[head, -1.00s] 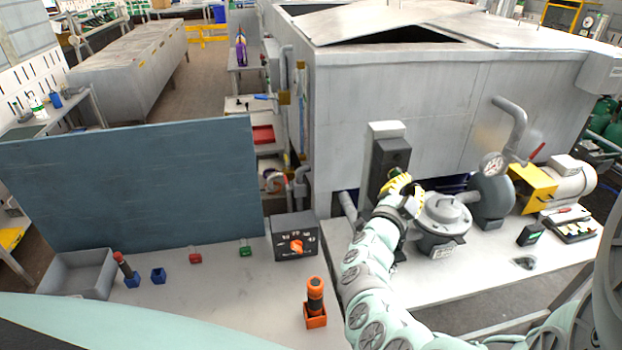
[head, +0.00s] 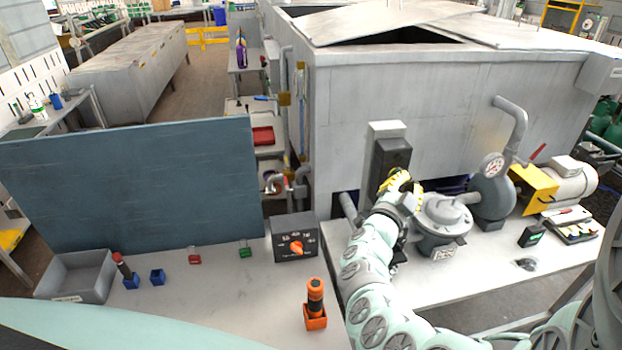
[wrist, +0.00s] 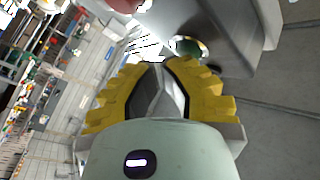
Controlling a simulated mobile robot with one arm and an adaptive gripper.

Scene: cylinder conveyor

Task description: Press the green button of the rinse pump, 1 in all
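In the wrist view the green button (wrist: 186,46) shows just beyond my fingertips, inside a pale ring on a grey box (wrist: 232,30). My gripper (wrist: 160,66) has yellow ridged fingers with their tips brought together, and nothing shows between them. I cannot tell whether the tips touch the button. Part of a red, rounded thing (wrist: 124,4) shows at the top edge. In the head view my gripper (head: 396,181) is in front of the lower part of a dark control box (head: 391,152) on a grey post. The button is hidden there.
The grey pump (head: 442,215) stands close to the right of my wrist, with a gauge (head: 493,166) and a yellow guard (head: 535,188) beyond. A large grey tank (head: 400,95) stands behind. On the left bench are a dial box (head: 294,238) and an orange holder (head: 316,318).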

